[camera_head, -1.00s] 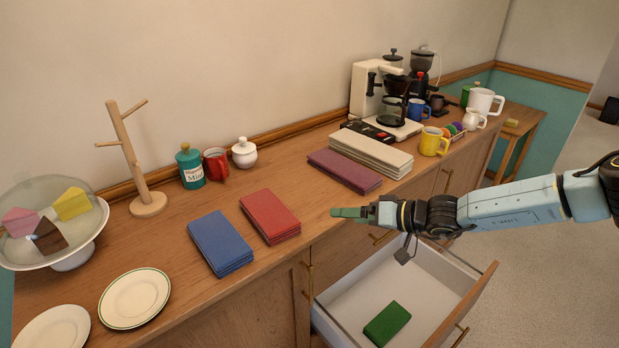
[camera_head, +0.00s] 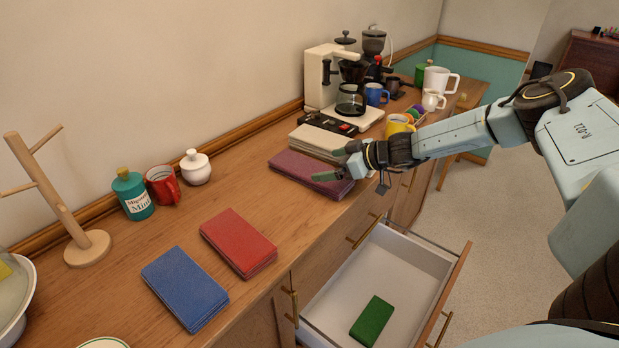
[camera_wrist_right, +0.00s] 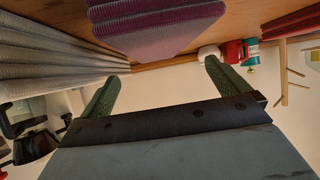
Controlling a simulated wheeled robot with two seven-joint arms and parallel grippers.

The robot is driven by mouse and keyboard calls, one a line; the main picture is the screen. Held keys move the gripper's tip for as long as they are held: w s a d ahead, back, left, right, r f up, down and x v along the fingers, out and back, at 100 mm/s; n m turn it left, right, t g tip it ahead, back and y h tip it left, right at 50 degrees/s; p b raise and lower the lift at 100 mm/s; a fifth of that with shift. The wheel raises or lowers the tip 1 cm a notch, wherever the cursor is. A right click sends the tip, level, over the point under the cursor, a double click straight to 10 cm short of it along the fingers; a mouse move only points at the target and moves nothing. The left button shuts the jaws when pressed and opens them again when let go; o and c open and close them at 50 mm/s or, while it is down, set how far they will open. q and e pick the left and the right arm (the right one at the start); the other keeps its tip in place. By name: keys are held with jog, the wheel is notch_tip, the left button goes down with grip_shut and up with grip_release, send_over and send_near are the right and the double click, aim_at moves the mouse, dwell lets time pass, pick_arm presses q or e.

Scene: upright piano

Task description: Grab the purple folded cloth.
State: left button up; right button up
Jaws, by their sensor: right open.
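The purple folded cloth (camera_head: 302,172) lies flat in a layered stack on the wooden counter, next to a cream folded cloth (camera_head: 318,141). My right gripper (camera_head: 333,165) is open and empty at the right end of the purple cloth, its green fingers covering part of that end in the head view. In the right wrist view the purple cloth (camera_wrist_right: 155,25) is at the top, ahead of and between the spread fingers (camera_wrist_right: 155,82). It shows a gap from both fingers there. My left gripper is not in view.
Red (camera_head: 238,243) and blue (camera_head: 185,288) folded cloths lie nearer on the counter. A coffee maker (camera_head: 345,80) and yellow mug (camera_head: 398,126) stand beyond. Bare counter lies left of the purple cloth.

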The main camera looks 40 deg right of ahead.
aim_at(310, 168)
jog(key=shift+w+a+f, duration=0.25)
jog(key=shift+w+f, duration=0.05)
jog(key=shift+w, duration=0.15)
jog(key=b+x, duration=0.2)
jog(key=x, duration=0.3)
jog(key=shift+d+f, duration=0.2)
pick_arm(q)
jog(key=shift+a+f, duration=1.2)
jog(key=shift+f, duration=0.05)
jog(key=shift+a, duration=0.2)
pick_arm(e)
jog(key=shift+r, duration=0.1)
jog(key=c, duration=0.9)
